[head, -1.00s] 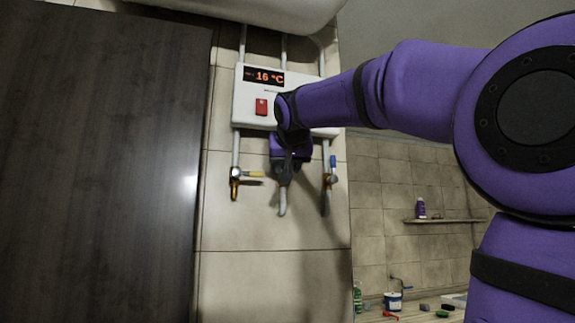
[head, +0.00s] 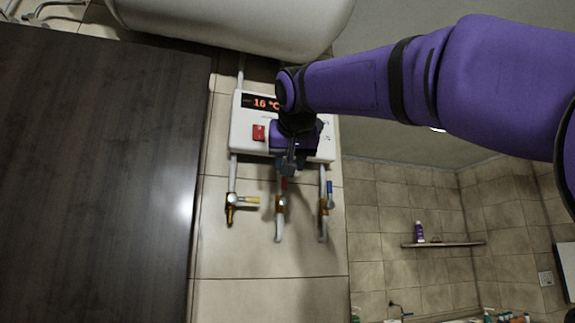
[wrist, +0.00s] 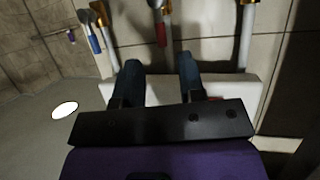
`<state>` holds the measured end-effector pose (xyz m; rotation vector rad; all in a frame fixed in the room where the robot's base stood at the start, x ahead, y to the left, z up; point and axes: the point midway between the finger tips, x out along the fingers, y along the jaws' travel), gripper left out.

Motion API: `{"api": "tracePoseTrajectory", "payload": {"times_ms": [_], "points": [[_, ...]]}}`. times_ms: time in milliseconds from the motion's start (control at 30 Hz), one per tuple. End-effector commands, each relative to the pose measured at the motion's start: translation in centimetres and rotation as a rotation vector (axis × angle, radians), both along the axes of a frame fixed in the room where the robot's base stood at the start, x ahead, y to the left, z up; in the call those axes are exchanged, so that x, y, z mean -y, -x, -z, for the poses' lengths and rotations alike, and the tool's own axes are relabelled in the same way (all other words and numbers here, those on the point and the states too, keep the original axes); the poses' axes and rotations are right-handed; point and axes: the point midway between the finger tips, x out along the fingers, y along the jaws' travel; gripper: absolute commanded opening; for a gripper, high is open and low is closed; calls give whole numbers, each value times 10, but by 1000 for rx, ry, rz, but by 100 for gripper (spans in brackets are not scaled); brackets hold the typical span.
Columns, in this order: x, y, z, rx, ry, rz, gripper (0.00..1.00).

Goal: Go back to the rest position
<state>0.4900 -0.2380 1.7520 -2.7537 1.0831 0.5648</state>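My gripper (head: 290,165) is in front of the lower part of the white heater control box (head: 240,130), above the middle valve. In the wrist view its two fingers (wrist: 160,78) stand apart with nothing between them. The middle valve (head: 280,203) has a red handle, which also shows in the wrist view (wrist: 161,35). The left valve (head: 232,200) has a yellow handle turned sideways. The right valve (head: 325,204) has a blue handle, seen in the wrist view too (wrist: 93,41). My arm and gripper hide part of the box and its display.
A white tank (head: 230,25) hangs above the box. A large dark panel (head: 95,170) fills the left side. A shelf (head: 445,244) with a purple bottle (head: 419,231) is on the tiled wall at the right. The space before the lower wall is clear.

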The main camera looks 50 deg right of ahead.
Motion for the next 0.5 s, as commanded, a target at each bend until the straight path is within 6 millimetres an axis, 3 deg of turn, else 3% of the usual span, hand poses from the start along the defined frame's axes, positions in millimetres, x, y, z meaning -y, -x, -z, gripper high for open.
{"api": "tracePoseTrajectory", "payload": {"times_ms": [400, 500], "points": [[0, 0, 0, 0, 0, 0, 37], [-3, -2, 8, -14, -6, -14, 37]]}}
